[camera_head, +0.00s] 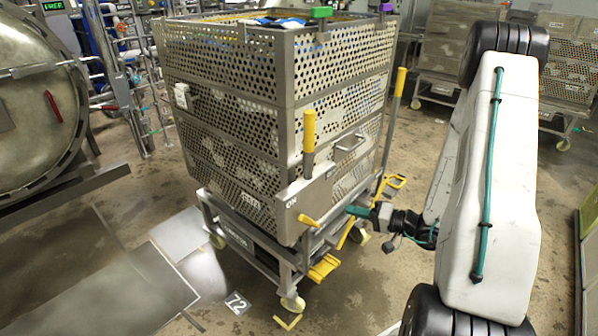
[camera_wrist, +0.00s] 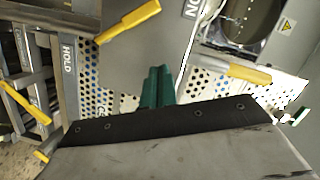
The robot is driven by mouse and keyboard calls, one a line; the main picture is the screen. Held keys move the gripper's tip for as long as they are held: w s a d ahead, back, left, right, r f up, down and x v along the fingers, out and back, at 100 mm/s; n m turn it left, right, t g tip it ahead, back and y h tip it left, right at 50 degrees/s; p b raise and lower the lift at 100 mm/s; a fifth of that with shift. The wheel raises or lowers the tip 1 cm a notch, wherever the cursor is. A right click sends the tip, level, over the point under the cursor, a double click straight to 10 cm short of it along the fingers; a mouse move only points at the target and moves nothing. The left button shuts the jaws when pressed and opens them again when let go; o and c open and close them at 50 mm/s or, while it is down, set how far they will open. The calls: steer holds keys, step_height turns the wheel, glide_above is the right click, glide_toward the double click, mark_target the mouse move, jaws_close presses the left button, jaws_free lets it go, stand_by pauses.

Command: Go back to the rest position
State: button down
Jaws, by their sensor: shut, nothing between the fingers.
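My gripper (camera_head: 354,211) has green fingers, shut and empty, at the lower right corner of the perforated metal basket cart (camera_head: 232,140) in the head view. In the wrist view my gripper (camera_wrist: 158,80) points away from the camera, its two green fingers together. A short yellow handle (camera_head: 308,221) is just left of the fingertips, beside an "ON" mark. In the wrist view a yellow handle (camera_wrist: 128,20) lies at the upper left of the fingers, apart from them. An upright yellow-gripped lever (camera_head: 309,131) stands on the cart's front corner.
A yellow pedal (camera_head: 323,267) hangs low on the cart's wheeled frame. A round vessel door (camera_head: 32,100) is at the left. Other perforated carts (camera_head: 569,60) stand at the back right. Open floor (camera_head: 375,285) lies in front of the cart.

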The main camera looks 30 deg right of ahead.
steer(key=s+a+r+m+g+y, duration=0.1)
steer(key=s+a+r+g+y, duration=0.2)
steer(key=s+a+r+g, duration=0.95)
steer(key=s+a+r+n+h, duration=0.2)
steer(key=s+r+n+h, duration=0.1)
steer(key=s+r+h, duration=0.2)
steer(key=s+a+r+n+h, duration=0.2)
steer(key=s+r+n+h, duration=0.1)
steer(key=s+r+h, duration=0.2)
step_height(320, 180, up, 5)
steer(key=h, duration=0.2)
steer(key=shift+a+f+n+h, duration=0.2)
steer(key=shift+a+n+h, duration=0.1)
steer(key=shift+n, duration=0.1)
steer(key=shift+d, duration=0.1)
